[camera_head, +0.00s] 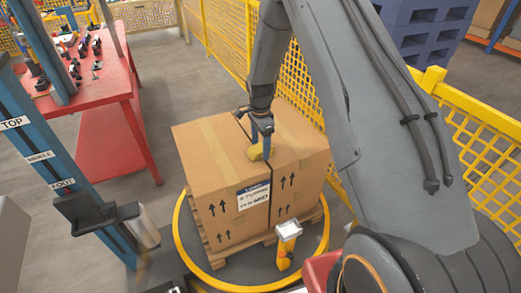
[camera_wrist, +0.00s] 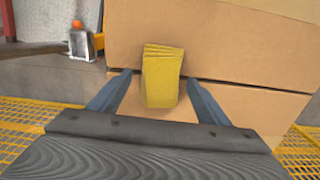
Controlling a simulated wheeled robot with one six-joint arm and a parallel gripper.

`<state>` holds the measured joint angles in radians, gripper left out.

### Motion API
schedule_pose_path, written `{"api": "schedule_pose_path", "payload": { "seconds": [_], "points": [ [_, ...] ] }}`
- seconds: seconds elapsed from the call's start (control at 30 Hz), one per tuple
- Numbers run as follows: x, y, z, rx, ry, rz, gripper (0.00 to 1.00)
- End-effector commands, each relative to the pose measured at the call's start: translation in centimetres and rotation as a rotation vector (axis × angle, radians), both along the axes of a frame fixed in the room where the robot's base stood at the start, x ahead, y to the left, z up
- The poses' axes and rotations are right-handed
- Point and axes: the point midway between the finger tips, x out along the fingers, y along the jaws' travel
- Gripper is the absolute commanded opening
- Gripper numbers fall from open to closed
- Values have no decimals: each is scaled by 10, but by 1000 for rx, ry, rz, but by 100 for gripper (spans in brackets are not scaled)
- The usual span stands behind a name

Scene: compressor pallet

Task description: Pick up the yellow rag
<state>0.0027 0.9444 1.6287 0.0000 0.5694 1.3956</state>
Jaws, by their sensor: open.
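My gripper (camera_head: 264,132) is right at the rag, above the box top. Its two blue-grey fingers are spread, one on each side of the rag, with a visible gap on both sides in the wrist view. The lower end of the rag comes close to the gripper body; whether they touch I cannot tell.
The box stands on a wooden pallet on a round turntable with a yellow rim (camera_head: 182,247). A red workbench (camera_head: 85,85) with tools is at left, beside a blue post (camera_head: 60,165). Yellow mesh fencing (camera_head: 225,38) runs behind and right.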

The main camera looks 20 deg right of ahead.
Motion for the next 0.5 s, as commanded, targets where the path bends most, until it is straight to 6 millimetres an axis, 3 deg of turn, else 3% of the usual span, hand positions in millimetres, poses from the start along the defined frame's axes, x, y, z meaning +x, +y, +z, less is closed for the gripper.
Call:
{"api": "schedule_pose_path", "payload": {
  "seconds": [0.23,0.5],
  "points": [
    [0,0,-1,0,-1,0,70],
    [0,0,-1,0,-1,1,26]
  ]
}}
